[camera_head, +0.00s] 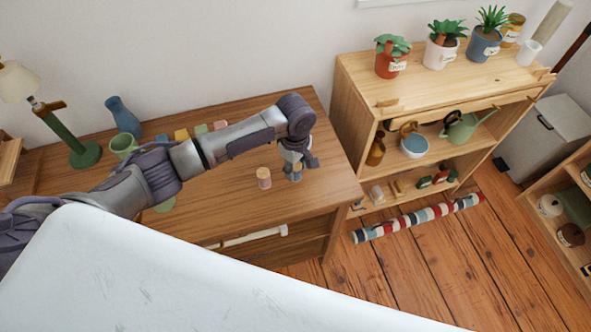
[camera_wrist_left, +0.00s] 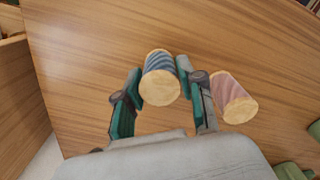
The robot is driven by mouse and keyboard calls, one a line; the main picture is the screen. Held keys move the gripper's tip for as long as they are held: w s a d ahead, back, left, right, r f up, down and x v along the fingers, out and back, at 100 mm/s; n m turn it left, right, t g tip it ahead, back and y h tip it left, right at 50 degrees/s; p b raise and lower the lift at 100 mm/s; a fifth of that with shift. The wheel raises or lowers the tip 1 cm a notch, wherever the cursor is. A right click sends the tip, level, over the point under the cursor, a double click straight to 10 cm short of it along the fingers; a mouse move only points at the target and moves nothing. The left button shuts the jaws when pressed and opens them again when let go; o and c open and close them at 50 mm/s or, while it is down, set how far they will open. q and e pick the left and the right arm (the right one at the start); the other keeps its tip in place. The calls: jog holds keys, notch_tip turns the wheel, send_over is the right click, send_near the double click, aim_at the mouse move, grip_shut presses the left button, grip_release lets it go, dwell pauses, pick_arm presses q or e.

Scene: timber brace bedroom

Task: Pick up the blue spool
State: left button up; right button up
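The blue spool (camera_wrist_left: 161,80) has pale wooden ends and blue thread, and shows between the two fingers of my left gripper (camera_wrist_left: 160,85) in the left wrist view. In the head view my left gripper (camera_head: 294,171) points down at the right part of the wooden desk (camera_head: 330,190), and mostly hides the spool. The spool is at or very near the desk top. My right gripper is not in view.
A pink spool (camera_wrist_left: 234,98) stands close beside the gripper's right finger; it also shows in the head view (camera_head: 264,177). Colored blocks (camera_head: 182,135), a green mug (camera_head: 123,145), a blue vase (camera_head: 122,115) and a lamp (camera_head: 80,150) stand further left. A shelf (camera_head: 350,75) adjoins the desk.

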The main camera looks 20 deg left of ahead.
pick_arm(q)
jog(key=c, duration=0.4)
jog(key=shift+o, duration=0.2)
jog(key=shift+r, duration=0.1)
